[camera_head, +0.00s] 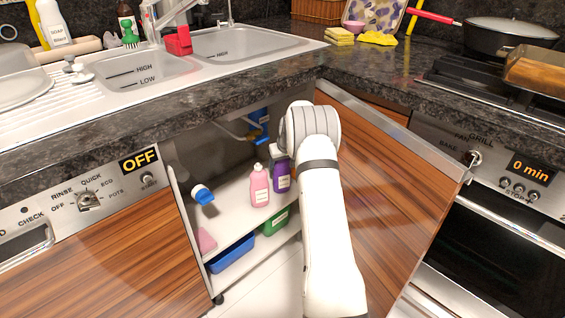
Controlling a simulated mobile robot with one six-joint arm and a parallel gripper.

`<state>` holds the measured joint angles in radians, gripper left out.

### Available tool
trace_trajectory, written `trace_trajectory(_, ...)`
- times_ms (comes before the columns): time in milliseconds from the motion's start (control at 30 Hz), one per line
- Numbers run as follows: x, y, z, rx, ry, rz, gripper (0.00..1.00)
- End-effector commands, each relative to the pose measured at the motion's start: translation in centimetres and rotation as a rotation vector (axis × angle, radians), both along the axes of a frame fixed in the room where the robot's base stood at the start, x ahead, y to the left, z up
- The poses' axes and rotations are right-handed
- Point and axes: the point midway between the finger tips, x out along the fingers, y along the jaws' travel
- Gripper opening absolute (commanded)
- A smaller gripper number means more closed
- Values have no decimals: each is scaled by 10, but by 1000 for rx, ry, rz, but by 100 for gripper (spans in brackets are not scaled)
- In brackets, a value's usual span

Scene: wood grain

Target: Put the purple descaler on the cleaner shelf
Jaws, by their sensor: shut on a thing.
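The purple descaler (282,178) is a purple bottle with a pale label. It stands upright at the upper level of a white rack (232,216) inside the open cabinet under the sink. My gripper (277,152) is at the top of this bottle, shut on it; my arm's wrist hides most of the gripper and the bottle's right side. A pink bottle (260,186) stands upright just left of the purple one. I cannot tell whether the purple bottle's base touches the shelf.
A white item with a blue part (203,194) is at the rack's left. A blue bin (232,254) and a green bin (275,222) sit below. The open cabinet door (385,190) is close right of my arm. The counter edge (240,115) overhangs the opening.

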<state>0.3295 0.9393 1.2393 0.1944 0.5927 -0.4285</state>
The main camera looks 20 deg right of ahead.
Motion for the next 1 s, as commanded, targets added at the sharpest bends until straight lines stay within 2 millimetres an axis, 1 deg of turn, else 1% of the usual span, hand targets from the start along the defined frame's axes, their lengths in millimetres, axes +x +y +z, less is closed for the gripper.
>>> trace_trajectory(33,0,0,-1,0,0,0,66)
trace_trajectory(267,0,0,-1,0,1,-1,85)
trace_trajectory(533,0,-1,1,0,0,-1,85)
trace_trajectory(633,-2,-1,10,-1,0,-1,85)
trace_trajectory(700,-6,-1,21,0,-1,-2,85)
trace_trajectory(767,-15,-1,16,2,3,-2,85)
trace_trajectory(1000,-58,1,17,1,2,-5,85)
